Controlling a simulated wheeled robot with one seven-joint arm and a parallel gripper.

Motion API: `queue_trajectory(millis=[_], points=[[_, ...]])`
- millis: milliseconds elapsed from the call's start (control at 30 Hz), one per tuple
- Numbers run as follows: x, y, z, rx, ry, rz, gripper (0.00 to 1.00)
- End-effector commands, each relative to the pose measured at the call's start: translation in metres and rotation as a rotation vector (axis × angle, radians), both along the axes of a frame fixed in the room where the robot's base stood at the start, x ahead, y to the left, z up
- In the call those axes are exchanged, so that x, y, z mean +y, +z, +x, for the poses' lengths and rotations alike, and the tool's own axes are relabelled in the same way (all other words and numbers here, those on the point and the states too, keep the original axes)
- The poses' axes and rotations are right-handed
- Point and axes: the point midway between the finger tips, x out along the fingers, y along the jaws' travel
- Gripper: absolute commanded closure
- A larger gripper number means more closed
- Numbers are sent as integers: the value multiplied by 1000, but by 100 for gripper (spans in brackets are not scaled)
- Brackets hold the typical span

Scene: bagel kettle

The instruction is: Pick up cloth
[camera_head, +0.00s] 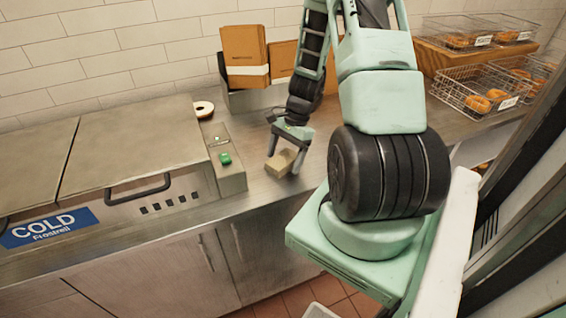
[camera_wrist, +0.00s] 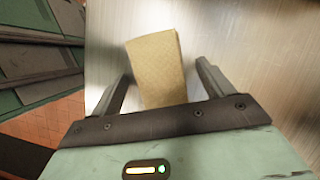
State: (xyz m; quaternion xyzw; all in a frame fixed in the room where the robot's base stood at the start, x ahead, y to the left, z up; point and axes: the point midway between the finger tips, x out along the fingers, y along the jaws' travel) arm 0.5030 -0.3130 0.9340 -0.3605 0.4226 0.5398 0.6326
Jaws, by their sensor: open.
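The cloth (camera_head: 281,164) is a tan, folded block lying on the steel counter. It also shows in the wrist view (camera_wrist: 157,68), between the two fingers and reaching out beyond their tips. My gripper (camera_head: 287,155) is open just above the cloth, with a finger on either side of it. In the wrist view (camera_wrist: 160,82) there is a gap between the cloth and each finger, wider at the right one. I cannot tell how far the fingertips are above the counter.
The steel counter (camera_head: 320,150) has free room around the cloth. A cold unit (camera_head: 130,150) with a green switch (camera_head: 225,158) stands left. A white ring-shaped item (camera_head: 203,109) lies behind it. Wire baskets of bagels (camera_head: 480,92) are at right.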

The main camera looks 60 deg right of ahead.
Motion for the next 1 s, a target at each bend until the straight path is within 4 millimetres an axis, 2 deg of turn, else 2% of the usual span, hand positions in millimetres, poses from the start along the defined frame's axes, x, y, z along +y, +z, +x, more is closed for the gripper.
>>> queue_trajectory(millis=[167, 200, 300, 367, 433, 467, 700, 867, 1000], points=[[0, 0, 0, 0, 0, 0, 20], [0, 0, 0, 0, 0, 0, 26], [0, 0, 0, 0, 0, 0, 53], [0, 0, 0, 0, 0, 0, 68], [0, 0, 0, 0, 0, 0, 68], [0, 0, 0, 0, 0, 0, 72], [0, 3, 0, -1, 0, 0, 72], [-1, 13, 1, -2, 2, -3, 72], [-1, 33, 1, -3, 2, -5, 72]])
